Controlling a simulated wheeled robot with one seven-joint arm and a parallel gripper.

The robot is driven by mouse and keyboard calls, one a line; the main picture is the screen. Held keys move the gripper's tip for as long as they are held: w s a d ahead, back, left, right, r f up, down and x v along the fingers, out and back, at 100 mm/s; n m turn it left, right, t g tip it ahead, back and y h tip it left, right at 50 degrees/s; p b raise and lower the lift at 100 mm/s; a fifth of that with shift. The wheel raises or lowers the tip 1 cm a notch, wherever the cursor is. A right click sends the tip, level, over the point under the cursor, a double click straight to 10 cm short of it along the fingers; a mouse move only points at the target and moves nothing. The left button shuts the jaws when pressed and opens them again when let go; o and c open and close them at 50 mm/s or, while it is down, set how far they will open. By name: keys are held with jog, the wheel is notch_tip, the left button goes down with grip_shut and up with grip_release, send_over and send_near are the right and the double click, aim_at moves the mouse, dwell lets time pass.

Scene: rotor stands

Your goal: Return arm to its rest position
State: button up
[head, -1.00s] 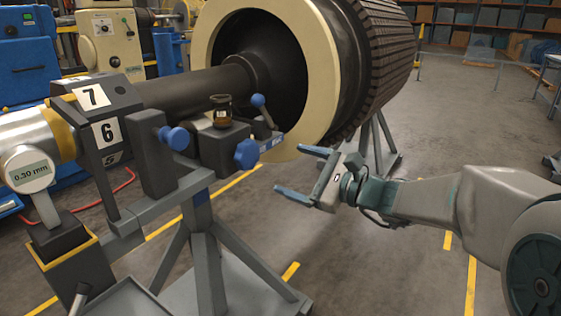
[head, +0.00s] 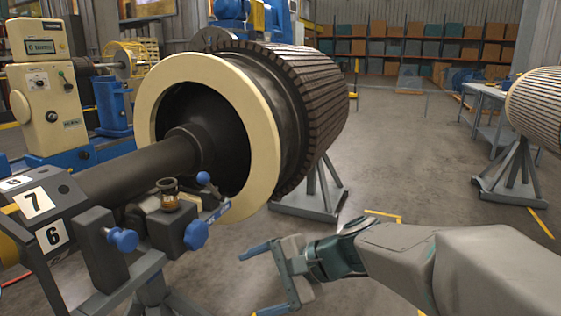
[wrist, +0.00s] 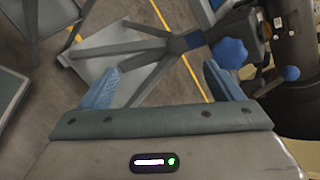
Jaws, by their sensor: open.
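My gripper (head: 264,278) is at the lower middle of the head view, to the right of the rotor stand's blue knobs. Its blue fingers are apart with nothing between them. In the wrist view, the two blue fingertips (wrist: 162,88) are spread above the floor and the stand's legs. My arm reaches in from the right edge of the head view. The large rotor (head: 322,92) with a cream end ring (head: 151,104) lies on its stand, left of and beyond my gripper. A small amber jar (head: 169,194) stands on the dark block beside the blue knobs.
A blue knob (head: 196,235) and its stand are close to my gripper; the knob also shows in the wrist view (wrist: 231,52). A second rotor (head: 541,105) stands at the right. A cream machine (head: 45,105) is at the left. Open floor (head: 400,150) lies between the rotors.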

jog(key=s+d+r+n+h+p, duration=0.4)
jog(key=s+d+r+h+p, duration=0.1)
jog(key=d+p, duration=0.3)
jog(key=s+d+r+n+h+p, duration=0.4)
jog(key=d+p, duration=0.4)
jog(key=d, duration=0.2)
jog(key=shift+s+d+r+n+h, duration=0.4)
jog(key=shift+s+r+h, duration=0.3)
jog(key=shift+h, duration=0.3)
dwell(0.7)
